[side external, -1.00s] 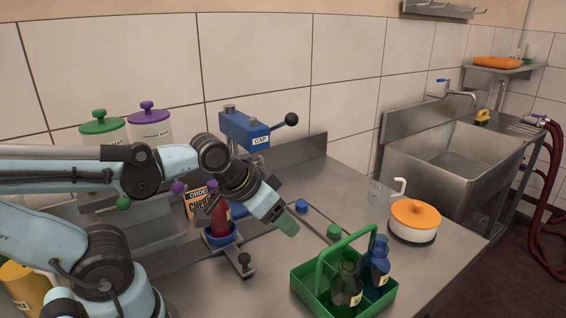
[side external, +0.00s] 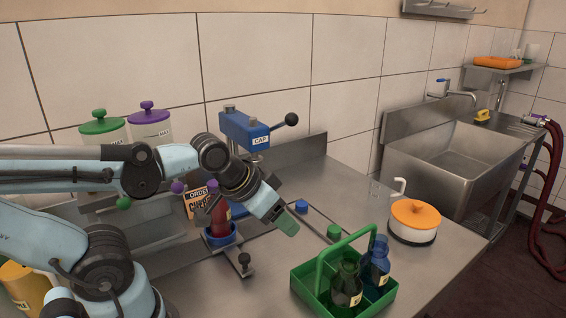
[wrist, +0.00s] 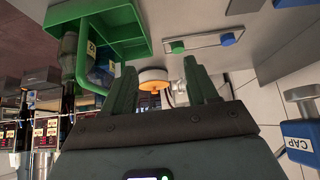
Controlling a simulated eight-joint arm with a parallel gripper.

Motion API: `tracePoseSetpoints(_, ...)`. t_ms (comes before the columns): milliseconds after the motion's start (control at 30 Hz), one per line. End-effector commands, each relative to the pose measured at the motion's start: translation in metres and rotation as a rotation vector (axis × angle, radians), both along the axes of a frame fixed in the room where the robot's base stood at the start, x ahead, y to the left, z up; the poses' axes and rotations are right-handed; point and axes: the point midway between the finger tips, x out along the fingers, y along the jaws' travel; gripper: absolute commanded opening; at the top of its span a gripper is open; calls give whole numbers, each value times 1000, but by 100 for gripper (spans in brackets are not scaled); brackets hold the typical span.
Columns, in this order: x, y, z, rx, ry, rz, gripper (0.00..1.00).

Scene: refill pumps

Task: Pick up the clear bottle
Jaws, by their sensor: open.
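My gripper (side external: 287,222) has green fingers and hangs above the counter, left of and higher than the carrier. In the wrist view its fingers (wrist: 161,82) are apart with nothing between them.
The orange-lidded white pot (side external: 414,220) stands right of the carrier. A blue cap press (side external: 243,130) with a red bottle (side external: 219,215) stands behind my gripper. A blue cap (side external: 302,206) and a green cap (side external: 334,232) lie on the counter. The sink (side external: 455,160) is at right.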

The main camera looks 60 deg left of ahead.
Motion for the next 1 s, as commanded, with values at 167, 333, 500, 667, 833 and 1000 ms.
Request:
tracePoseSetpoints(167,0,0,0,0,0,0,58)
tracePoseSetpoints(333,0,0,0,0,0,0,58)
tracePoseSetpoints(500,0,0,0,0,0,0,78)
tracePoseSetpoints(667,0,0,0,0,0,0,90)
tracePoseSetpoints(833,0,0,0,-1,0,1,90)
tracePoseSetpoints(1000,2,22,9,-42,64,135,90)
